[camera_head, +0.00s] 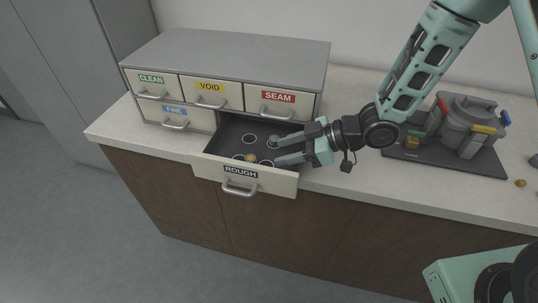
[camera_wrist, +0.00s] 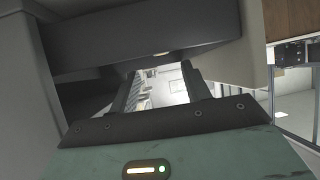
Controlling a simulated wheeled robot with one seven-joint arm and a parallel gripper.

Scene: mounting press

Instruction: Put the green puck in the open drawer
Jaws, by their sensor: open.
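The open drawer (camera_head: 246,177), labelled ROUGH, is pulled out at the lower right of a grey cabinet. Its dark floor has several white ring marks. My gripper (camera_head: 276,152) reaches in from the right over the drawer, fingers apart, with nothing seen between them. A small gold-yellow round thing (camera_head: 251,158) is in the drawer just left of the fingertips. I cannot make out a green puck for certain; the fingers hide part of the drawer floor. In the wrist view, the gripper (camera_wrist: 160,78) shows dark fingers with a bright gap between them.
The cabinet (camera_head: 235,50) has closed drawers marked CLEAN, VOID, SEAM and FINE. A grey press (camera_head: 468,122) with coloured parts, including a green patch, stands on a dark base at right. A small brass-coloured piece (camera_head: 520,183) lies on the counter (camera_head: 345,180) near it.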

